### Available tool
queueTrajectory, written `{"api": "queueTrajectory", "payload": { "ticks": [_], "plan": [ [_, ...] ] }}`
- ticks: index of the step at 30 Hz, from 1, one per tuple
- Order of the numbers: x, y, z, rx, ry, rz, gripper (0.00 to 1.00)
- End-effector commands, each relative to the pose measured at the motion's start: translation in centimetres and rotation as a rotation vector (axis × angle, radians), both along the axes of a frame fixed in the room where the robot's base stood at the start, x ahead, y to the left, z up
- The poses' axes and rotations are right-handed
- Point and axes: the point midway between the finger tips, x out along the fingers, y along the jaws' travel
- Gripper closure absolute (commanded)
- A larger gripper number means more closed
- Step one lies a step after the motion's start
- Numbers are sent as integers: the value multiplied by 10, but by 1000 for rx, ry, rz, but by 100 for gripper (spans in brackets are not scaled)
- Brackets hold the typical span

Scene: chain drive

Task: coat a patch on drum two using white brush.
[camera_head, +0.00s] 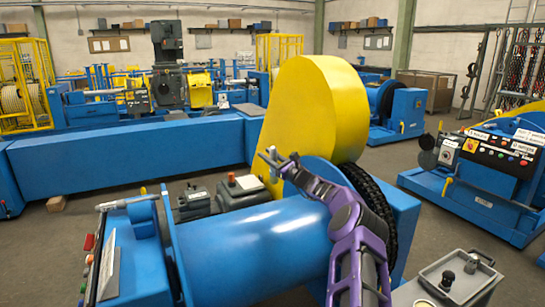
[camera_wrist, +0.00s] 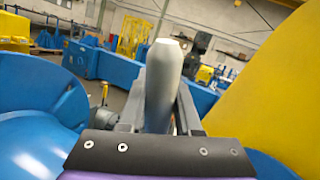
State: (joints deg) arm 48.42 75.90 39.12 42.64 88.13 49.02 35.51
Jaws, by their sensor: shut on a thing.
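My gripper (camera_head: 276,163) is at the end of my purple and grey arm, above the large blue drum (camera_head: 262,250) and beside the yellow guard (camera_head: 318,105). In the wrist view my gripper (camera_wrist: 160,105) is shut on a pale grey-white rounded handle (camera_wrist: 163,72), which seems to be the white brush. The handle stands up between the fingers; its bristles are hidden. The blue drum (camera_wrist: 35,140) lies at the left in the wrist view and the yellow guard (camera_wrist: 270,90) at the right. I see no number on the drum and no clear coated patch.
A black chain (camera_head: 378,200) runs beside the drum, close to my arm. A control console (camera_head: 490,160) stands at the right. A long blue beam (camera_head: 130,157) lies behind. Open floor shows right of the guard.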

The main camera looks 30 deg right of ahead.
Motion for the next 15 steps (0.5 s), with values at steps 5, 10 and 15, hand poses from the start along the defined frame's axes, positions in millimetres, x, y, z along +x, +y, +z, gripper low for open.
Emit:
{"api": "queueTrajectory", "payload": {
  "ticks": [5, 10, 15],
  "plan": [
    [-2, -19, 2, -9, -17, -30, 100],
    [-2, -19, -8, -10, -17, -31, 100],
    [-2, -18, -26, -10, -17, -31, 100]
  ]
}}
